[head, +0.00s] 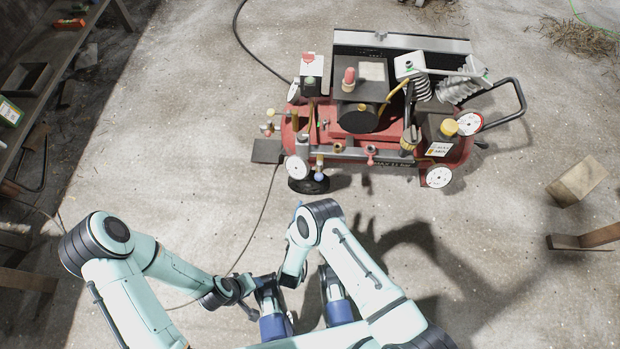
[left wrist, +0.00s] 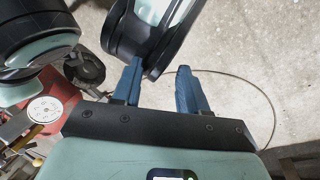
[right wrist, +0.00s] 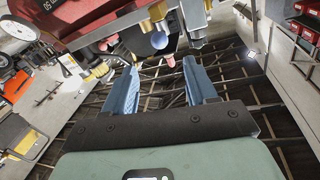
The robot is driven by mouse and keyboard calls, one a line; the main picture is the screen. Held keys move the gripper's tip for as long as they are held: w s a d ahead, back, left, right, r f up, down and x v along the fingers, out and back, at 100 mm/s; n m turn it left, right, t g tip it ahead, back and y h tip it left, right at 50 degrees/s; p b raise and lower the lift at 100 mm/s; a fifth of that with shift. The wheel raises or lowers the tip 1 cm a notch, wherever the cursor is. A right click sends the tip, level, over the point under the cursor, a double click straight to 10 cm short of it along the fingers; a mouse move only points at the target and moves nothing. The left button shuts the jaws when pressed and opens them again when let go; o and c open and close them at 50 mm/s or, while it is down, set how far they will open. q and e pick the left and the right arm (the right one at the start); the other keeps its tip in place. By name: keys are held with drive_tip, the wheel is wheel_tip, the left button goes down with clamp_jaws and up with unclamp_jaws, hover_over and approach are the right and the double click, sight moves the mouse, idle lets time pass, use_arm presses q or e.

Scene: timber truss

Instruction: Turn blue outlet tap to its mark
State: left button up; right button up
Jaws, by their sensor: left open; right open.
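The blue outlet tap (head: 319,177) is a small blue round knob low on the near side of the red compressor (head: 349,120). In the right wrist view the blue knob (right wrist: 159,40) shows beyond the fingertips, beside brass fittings. My right gripper (right wrist: 160,65) is open and empty, pointing toward it with a visible gap. My left gripper (left wrist: 158,67) is open and empty; a dark and teal arm link of mine shows just beyond its fingers. I cannot make out the tap's mark.
White dials (head: 439,176), a red-pink tap (head: 370,152) and a yellow-capped part (head: 449,127) crowd the compressor. A thin cable (head: 258,215) runs across the floor. A timber block (head: 579,181) lies at right, a bench (head: 65,55) at left.

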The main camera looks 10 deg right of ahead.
sight(318, 179)
drive_tip(key=b+x, duration=0.6)
drive_tip(key=x, duration=0.5)
drive_tip(key=shift+w+d, duration=0.3)
drive_tip(key=shift+w+d+r, duration=0.1)
drive_tip(key=shift+w+d, duration=0.25)
drive_tip(key=shift+w, duration=0.3)
use_arm(q)
drive_tip(key=w+a+f+y, duration=0.1)
drive_tip(key=a+f, duration=0.3)
drive_tip(key=f, duration=0.5)
drive_tip(key=shift+n, duration=0.3)
use_arm(e)
drive_tip(key=shift+c, duration=0.4)
use_arm(q)
drive_tip(key=shift+w+d, duration=0.1)
use_arm(e)
drive_tip(key=c, duration=0.9)
